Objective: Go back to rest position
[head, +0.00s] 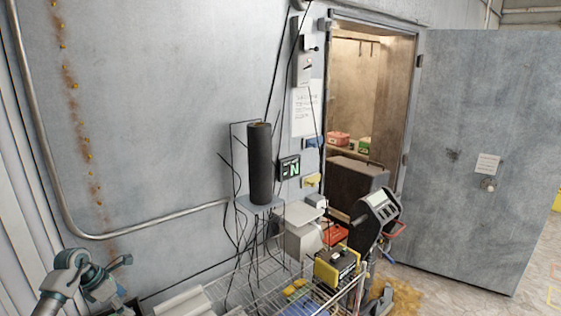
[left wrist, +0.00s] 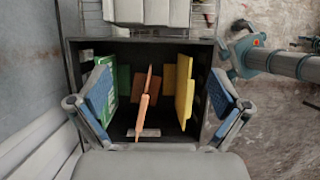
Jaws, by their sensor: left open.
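My left gripper (head: 112,275) is at the bottom left of the head view, low in front of the grey wall. In the left wrist view its two blue-padded fingers (left wrist: 162,88) are spread wide with nothing between them gripped. Beyond them is a dark open box (left wrist: 140,49) holding upright green, orange and yellow cards or folders. I cannot tell whether the fingers touch the box. A teal and grey arm part of mine (left wrist: 270,60) shows at the right of that view.
A wire cart (head: 240,285) stands at the bottom middle, with a yellow-black device (head: 336,266) on it. A black cylinder (head: 260,165) stands on a small wall shelf, with cables hanging around. The freezer door (head: 475,130) is open at right. Bare wall lies above my left gripper.

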